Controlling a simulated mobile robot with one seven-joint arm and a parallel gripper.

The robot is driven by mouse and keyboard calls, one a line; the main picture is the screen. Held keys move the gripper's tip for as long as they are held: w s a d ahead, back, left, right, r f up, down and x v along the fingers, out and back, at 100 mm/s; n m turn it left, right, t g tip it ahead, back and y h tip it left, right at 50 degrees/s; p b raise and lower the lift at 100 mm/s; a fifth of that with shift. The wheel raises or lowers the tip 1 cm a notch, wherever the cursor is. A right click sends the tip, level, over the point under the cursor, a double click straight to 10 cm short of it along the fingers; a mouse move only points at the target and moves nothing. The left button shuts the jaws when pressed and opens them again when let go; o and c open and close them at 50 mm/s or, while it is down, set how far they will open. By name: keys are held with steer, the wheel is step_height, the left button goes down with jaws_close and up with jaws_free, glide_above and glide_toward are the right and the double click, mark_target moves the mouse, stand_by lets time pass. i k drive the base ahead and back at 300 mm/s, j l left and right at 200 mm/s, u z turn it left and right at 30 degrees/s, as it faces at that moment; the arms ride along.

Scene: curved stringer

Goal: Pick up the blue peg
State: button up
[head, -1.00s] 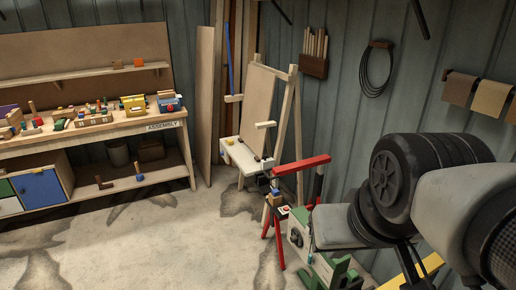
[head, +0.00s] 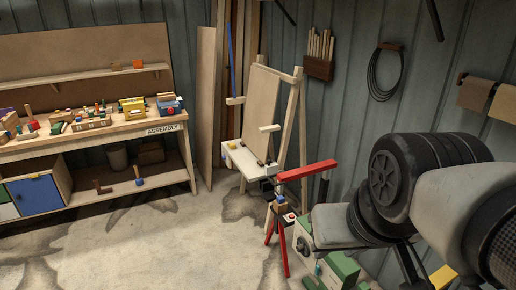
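I cannot single out a blue peg with certainty. Several small coloured pieces and upright pegs stand on the assembly bench (head: 165,128) at the left, too small to tell apart. A small blue-ended piece (head: 139,181) is on the bench's lower shelf. A long thin blue rod (head: 229,55) leans upright by the boards in the corner; it may not be a peg. My grey and black arm fills the right side of the head view. My gripper is not visible, so I cannot see its state.
A wooden easel (head: 262,110) with a white tray (head: 240,158) stands in the corner. A red-topped stand (head: 306,170) is in front of it, with green and white equipment (head: 338,268) at its foot. A blue-doored cabinet (head: 36,194) sits under the bench. The concrete floor (head: 150,245) at centre left is clear.

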mark_target(280, 199)
steer(key=i+j, duration=0.3)
steer(key=i, duration=0.15)
steer(key=i+j, duration=0.3)
steer(key=i, duration=0.2)
steer(key=i+j, duration=0.3)
steer(key=i, duration=0.15)
steer(key=i+j, duration=0.25)
steer(key=i, duration=0.2)
steer(key=i+j, duration=0.3)
steer(key=i, duration=0.2)
steer(key=i+j+z, duration=0.75)
steer(key=z, duration=1.45)
steer(key=l, duration=0.1)
